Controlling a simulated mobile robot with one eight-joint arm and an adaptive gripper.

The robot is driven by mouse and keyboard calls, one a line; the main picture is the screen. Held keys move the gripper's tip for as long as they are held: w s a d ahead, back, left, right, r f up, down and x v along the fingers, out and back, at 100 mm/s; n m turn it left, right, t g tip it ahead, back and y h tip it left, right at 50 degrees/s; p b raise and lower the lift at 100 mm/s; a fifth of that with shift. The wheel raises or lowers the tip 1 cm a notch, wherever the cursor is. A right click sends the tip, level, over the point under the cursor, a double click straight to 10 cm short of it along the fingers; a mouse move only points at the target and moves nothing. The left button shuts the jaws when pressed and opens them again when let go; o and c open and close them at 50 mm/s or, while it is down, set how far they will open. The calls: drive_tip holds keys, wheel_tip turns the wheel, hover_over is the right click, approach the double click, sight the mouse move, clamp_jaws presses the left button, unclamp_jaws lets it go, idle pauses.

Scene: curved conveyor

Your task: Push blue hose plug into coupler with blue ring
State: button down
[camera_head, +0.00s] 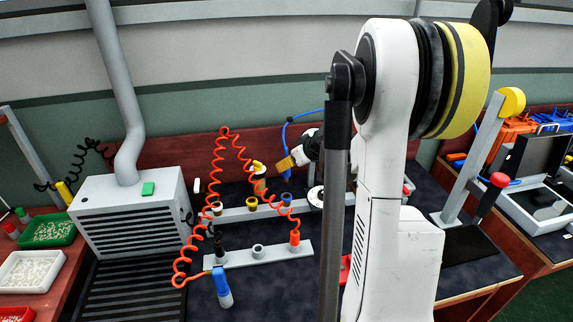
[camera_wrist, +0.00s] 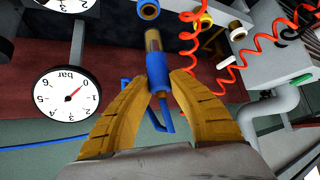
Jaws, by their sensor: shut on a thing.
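The blue hose plug (camera_wrist: 157,72) has a blue body and a brass-coloured front end. My gripper (camera_wrist: 160,82) is shut on its blue body with two ribbed yellow fingers. In the wrist view the coupler with the blue ring (camera_wrist: 148,10) is at the top edge, just beyond the brass end, and a small gap shows between them. In the head view the blue-ringed coupler (camera_head: 286,198) stands at the right of a grey rail. My gripper (camera_head: 287,164) is above it, with the plug (camera_head: 286,175) pointing down. Depth alignment is hard to judge.
Other couplers (camera_head: 251,204) stand along the rail to the left. A coiled orange hose (camera_head: 217,165) loops beside them. A front bar (camera_head: 262,258) holds more fittings, and a blue tool (camera_head: 221,284) stands before it. Gauges (camera_wrist: 66,96) are at the wrist view's left.

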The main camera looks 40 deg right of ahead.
sight(289, 175)
drive_tip(key=shift+f+b, duration=1.8)
drive_tip(key=shift+f, duration=0.75)
drive_tip(key=shift+f+b, duration=1.65)
drive_tip(key=shift+f, duration=0.2)
drive_tip(key=c, duration=1.2)
unclamp_jaws()
drive_tip(key=shift+s, duration=0.1)
drive_tip(key=v, duration=1.1)
drive_tip(key=shift+s+r, duration=0.25)
drive_tip(key=shift+r, duration=0.05)
